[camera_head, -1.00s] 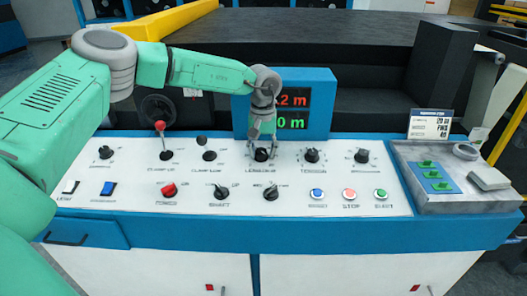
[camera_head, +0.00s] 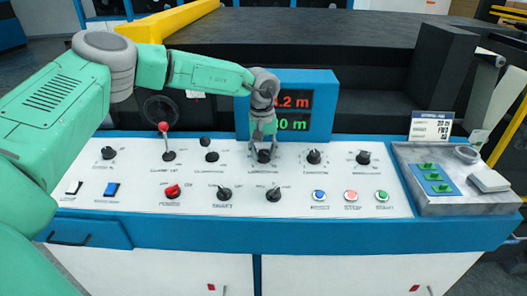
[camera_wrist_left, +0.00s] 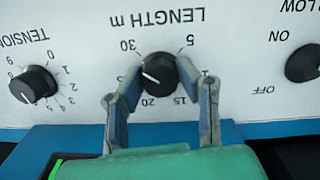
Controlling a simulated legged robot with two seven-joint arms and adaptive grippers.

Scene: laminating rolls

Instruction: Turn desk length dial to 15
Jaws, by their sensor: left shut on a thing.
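The length dial (camera_head: 264,156) is a black knob on the white control panel. It also shows in the left wrist view (camera_wrist_left: 158,72), upside down, with numbers around it. Its white pointer line lies on the picture's left side of the knob; the exact reading is hard to tell. My left gripper (camera_head: 262,143) is shut on the dial from above, one finger on each side. The display (camera_head: 320,100) behind is partly covered by my gripper; its lower green line ends in "0 m". My right gripper is out of view.
The tension knob (camera_head: 313,157) and the clamp low knob (camera_head: 211,156) flank the dial. A red-topped lever (camera_head: 164,128) stands at the left. Shaft (camera_head: 224,194) and power (camera_head: 172,191) knobs and several push buttons lie along the front.

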